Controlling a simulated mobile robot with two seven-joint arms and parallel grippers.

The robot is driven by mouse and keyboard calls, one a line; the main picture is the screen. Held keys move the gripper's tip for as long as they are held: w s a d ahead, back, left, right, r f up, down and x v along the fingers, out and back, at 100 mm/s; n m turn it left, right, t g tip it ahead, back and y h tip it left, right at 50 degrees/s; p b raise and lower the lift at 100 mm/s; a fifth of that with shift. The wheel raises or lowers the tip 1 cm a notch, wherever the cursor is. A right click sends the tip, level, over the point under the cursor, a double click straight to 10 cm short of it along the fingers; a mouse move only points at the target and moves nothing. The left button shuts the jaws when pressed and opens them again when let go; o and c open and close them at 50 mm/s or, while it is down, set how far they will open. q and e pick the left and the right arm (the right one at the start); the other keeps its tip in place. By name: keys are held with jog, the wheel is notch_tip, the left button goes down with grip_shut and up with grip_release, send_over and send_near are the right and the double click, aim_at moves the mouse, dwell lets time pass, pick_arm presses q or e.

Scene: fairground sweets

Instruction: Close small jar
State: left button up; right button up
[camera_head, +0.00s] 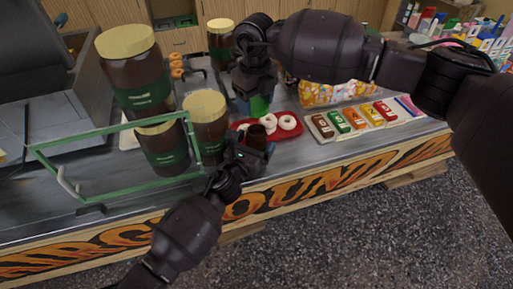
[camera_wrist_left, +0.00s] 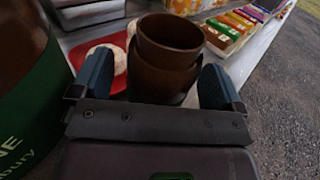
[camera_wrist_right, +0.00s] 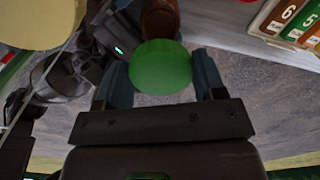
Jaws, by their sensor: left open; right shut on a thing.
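The small brown jar (camera_head: 257,134) stands on the counter, its open mouth (camera_wrist_left: 172,32) showing uncovered in the left wrist view. My left gripper (camera_head: 257,150) is open, with its fingers on either side of the jar (camera_wrist_left: 165,78). My right gripper (camera_head: 258,97) is shut on a green lid (camera_head: 260,105) and holds it above the jar, apart from it in the head view. In the right wrist view the lid (camera_wrist_right: 160,66) sits between the fingers, and part of the jar (camera_wrist_right: 160,18) shows behind it.
Large brown jars with cream lids (camera_head: 206,103) stand to the left, behind a green-framed glass panel (camera_head: 110,150). A red tray (camera_head: 297,127) with doughnuts is just behind the small jar. A rack of numbered sweets (camera_head: 350,130) lies to the right.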

aim_at(255, 128)
pick_arm(q)
jog(key=shift+w+d, duration=0.2)
jog(key=shift+w, duration=0.15)
jog(key=c, duration=1.3)
jog(key=shift+c, duration=0.2)
pick_arm(e)
jog(key=shift+f, duration=2.5)
